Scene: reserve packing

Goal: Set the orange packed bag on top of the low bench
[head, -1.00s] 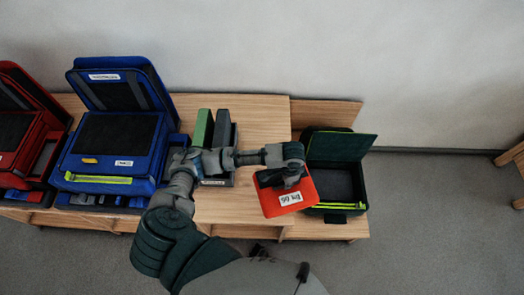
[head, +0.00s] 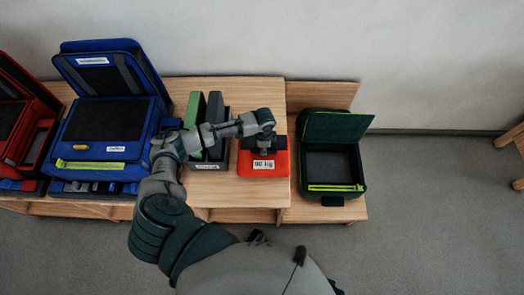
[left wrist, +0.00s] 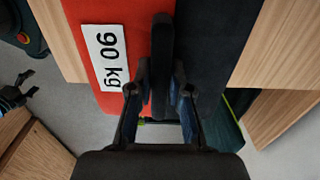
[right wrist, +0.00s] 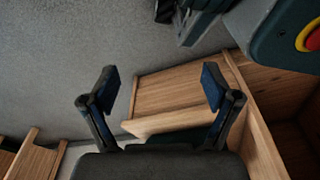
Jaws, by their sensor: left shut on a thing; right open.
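The orange packed bag (head: 262,164) has a dark top and a white "90 kg" label. It is over the right end of the wooden bench (head: 240,192), level; I cannot tell whether it touches the wood. My left gripper (head: 265,149) is shut on its dark handle from above. In the left wrist view the bag (left wrist: 119,14) lies beneath the gripper (left wrist: 160,80), the handle between the fingers. My right gripper (right wrist: 155,88) is open and empty, with floor and wooden furniture beyond it.
A dark green open case (head: 358,160) stands on the wooden section just right of the bag. A grey holder (head: 210,166) with green and dark slabs is close on the left. Blue (head: 110,160) and red (head: 36,150) open cases stand further left. A wall is behind.

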